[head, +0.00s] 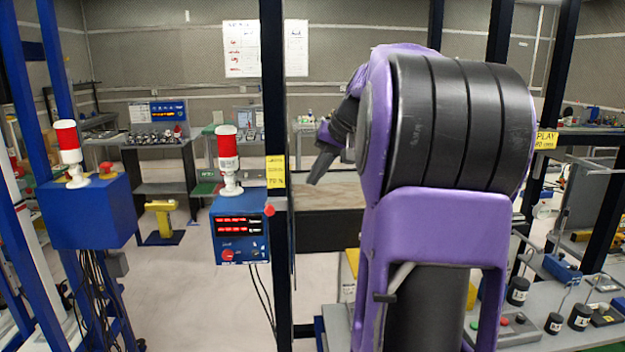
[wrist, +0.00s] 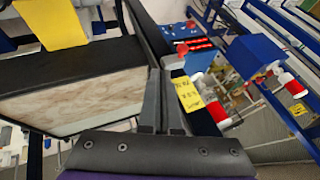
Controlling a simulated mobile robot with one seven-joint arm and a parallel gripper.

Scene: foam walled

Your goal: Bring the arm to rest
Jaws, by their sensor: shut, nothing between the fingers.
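My gripper (wrist: 158,100) shows in the wrist view with its two grey fingers together and nothing between them. In the head view my gripper (head: 318,168) shows at the end of my purple and black arm, left of the large black joint. It points down and to the left, in front of a table with a wood-like top. Much of the arm's lower part and what lies behind it is hidden by the large joint.
A dark post (head: 273,110) stands close left of the gripper, with a blue control box (head: 240,240) and red beacon (head: 228,150) on it. Another blue box (head: 90,212) is further left. A wood-topped table (head: 325,196) is behind. A bench (head: 530,325) with weights is at right.

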